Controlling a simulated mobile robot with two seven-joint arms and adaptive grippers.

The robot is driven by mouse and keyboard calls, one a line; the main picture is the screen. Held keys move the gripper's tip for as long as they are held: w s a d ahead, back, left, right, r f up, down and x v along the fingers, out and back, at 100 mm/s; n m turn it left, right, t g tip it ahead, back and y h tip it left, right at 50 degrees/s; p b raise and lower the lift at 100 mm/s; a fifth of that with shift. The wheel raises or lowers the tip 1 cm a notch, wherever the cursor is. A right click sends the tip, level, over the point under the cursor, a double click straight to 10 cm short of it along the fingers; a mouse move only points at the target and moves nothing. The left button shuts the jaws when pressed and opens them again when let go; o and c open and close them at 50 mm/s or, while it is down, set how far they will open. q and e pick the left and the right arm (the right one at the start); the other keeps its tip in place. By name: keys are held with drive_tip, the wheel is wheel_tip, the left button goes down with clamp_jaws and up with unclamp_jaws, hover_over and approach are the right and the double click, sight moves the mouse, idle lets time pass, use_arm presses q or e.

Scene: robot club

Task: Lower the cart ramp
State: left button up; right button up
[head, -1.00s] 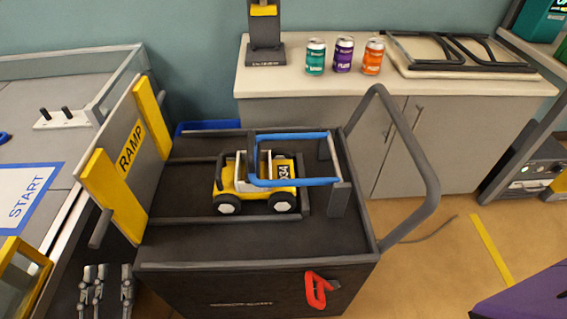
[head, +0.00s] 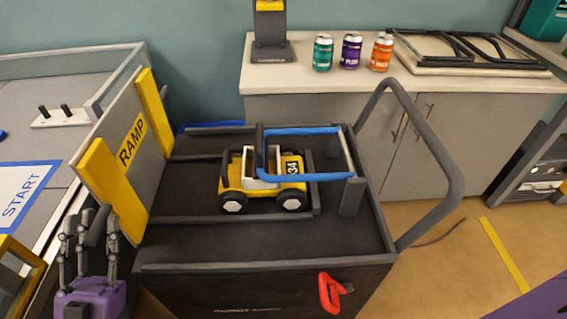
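The cart ramp (head: 128,152) is a grey panel with yellow strips and a RAMP label. It stands raised, nearly upright, along the left side of the dark cart (head: 290,240). A short dark handle (head: 98,227) sticks out from its lower near end. My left gripper (head: 88,222), with a purple palm and grey fingers, is at the bottom left, fingers up. Its fingers are spread on either side of the handle; I cannot tell whether they touch it. My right gripper is not in view.
A yellow toy car (head: 262,180) stands on the cart under a blue bar frame (head: 310,177). A red latch (head: 331,293) is on the cart's front. A table with a START mat (head: 22,205) lies left of the ramp. A counter with cans (head: 351,52) stands behind.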

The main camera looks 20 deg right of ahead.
use_arm(q)
drive_tip(key=shift+c, duration=0.4)
clamp_jaws()
